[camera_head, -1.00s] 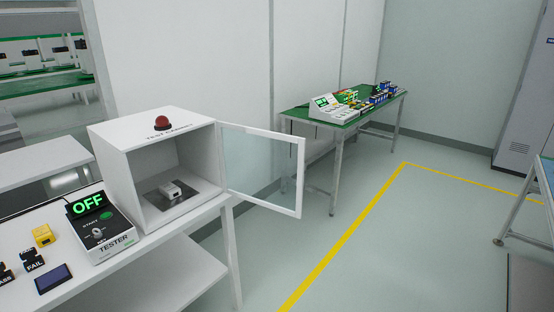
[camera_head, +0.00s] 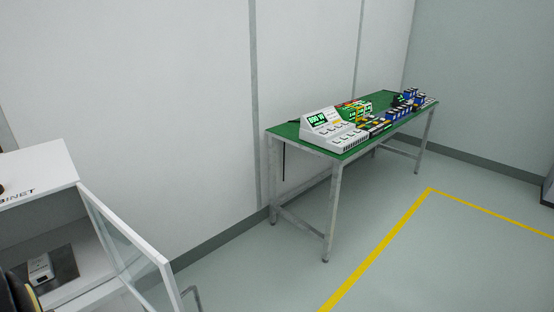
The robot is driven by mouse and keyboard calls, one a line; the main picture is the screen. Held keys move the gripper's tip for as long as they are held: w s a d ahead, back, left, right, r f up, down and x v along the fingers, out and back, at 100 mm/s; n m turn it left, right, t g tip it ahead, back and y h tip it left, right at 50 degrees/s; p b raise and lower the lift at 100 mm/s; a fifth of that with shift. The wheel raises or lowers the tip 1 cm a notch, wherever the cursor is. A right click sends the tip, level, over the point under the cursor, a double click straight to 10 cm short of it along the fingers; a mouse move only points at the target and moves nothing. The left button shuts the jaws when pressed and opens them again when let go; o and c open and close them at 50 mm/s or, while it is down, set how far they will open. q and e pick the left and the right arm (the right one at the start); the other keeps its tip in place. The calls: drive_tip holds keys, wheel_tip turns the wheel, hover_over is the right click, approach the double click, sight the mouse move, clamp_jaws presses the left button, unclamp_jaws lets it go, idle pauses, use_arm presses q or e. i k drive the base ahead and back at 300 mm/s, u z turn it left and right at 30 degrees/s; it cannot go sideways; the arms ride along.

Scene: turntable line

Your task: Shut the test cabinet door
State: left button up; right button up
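The white test cabinet (camera_head: 45,170) is at the lower left, cut off by the picture's left edge. Its glass door with a white frame (camera_head: 158,258) stands open, swung out to the right of the cabinet. A small white device (camera_head: 40,269) lies on a dark plate (camera_head: 63,262) inside. A dark rounded part, perhaps of my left arm, shows at the lower left corner in front of the cabinet opening. Neither gripper's fingers can be seen.
A green-topped table (camera_head: 285,130) with a white console (camera_head: 328,129) and several blue and white items stands against the back wall. A yellow floor line (camera_head: 385,252) runs in front of it. The floor at the lower right is clear.

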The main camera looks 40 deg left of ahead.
sight(123, 268)
drive_tip(key=i, duration=1.35)
drive_tip(key=u, duration=3.7)
drive_tip(key=i, duration=0.5)
drive_tip(key=u, duration=1.25)
drive_tip(key=k, duration=0.9)
drive_tip(key=z, duration=1.05)
